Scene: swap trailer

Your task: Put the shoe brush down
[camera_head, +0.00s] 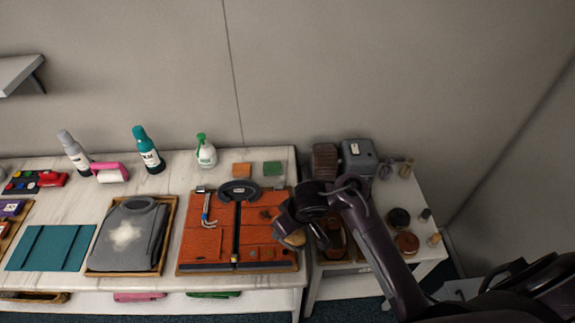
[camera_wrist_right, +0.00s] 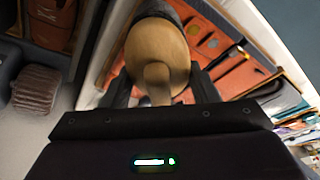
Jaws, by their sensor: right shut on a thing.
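The shoe brush (camera_head: 292,239) has a tan wooden body. In the right wrist view the brush (camera_wrist_right: 157,50) sits between the fingers of my right gripper (camera_wrist_right: 158,78), which is shut on it. In the head view my right gripper (camera_head: 290,222) holds it over the right edge of the orange tray (camera_head: 205,245), near the gap between the two tables. Whether the brush touches anything beneath is hidden. My left gripper is not in view.
The side table (camera_head: 420,212) carries a grey box (camera_head: 358,156), a brown ribbed block (camera_head: 325,160), round tins (camera_head: 406,242) and small bottles. The long marble table (camera_head: 180,184) holds a grey garment (camera_head: 130,235) in a tray, a teal mat (camera_head: 48,247) and several bottles.

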